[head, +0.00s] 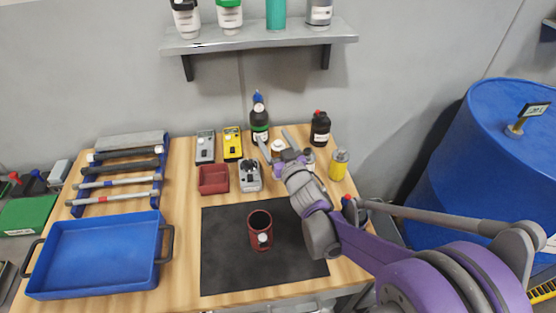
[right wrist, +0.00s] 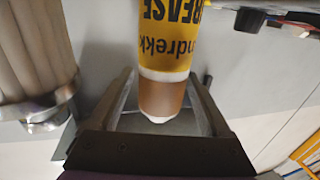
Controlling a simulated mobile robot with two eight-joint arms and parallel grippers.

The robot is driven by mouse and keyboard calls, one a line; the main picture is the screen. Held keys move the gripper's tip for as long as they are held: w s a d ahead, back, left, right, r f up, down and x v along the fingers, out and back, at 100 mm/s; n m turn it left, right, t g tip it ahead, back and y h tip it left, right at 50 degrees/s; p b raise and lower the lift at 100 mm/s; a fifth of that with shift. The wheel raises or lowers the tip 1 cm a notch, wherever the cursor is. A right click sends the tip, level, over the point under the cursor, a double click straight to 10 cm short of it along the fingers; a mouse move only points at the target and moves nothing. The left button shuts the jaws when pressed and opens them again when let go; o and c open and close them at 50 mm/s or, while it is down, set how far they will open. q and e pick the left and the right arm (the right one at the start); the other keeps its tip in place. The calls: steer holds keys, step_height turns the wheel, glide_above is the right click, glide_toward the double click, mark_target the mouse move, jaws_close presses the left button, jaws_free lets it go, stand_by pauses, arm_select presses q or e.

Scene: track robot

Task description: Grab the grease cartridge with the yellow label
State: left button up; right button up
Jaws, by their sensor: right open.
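The grease cartridge shows in the right wrist view with its yellow label (right wrist: 172,45), dark upside-down lettering, a brown section and a white end. In the head view a brown, white-topped item (head: 278,148), apparently this cartridge, stands at the back of the bench. My right gripper (head: 277,145) is open, its fingertips on either side of that item. My left gripper is not in view.
A dark bottle (head: 259,118) stands behind, and a black bottle (head: 320,130) and yellow container (head: 339,165) stand to the right. A grey device (head: 249,177) and red bin (head: 213,180) are left.

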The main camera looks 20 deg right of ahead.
steer(key=shift+w, duration=0.1)
jaws_close()
stand_by(0.4)
stand_by(1.0)
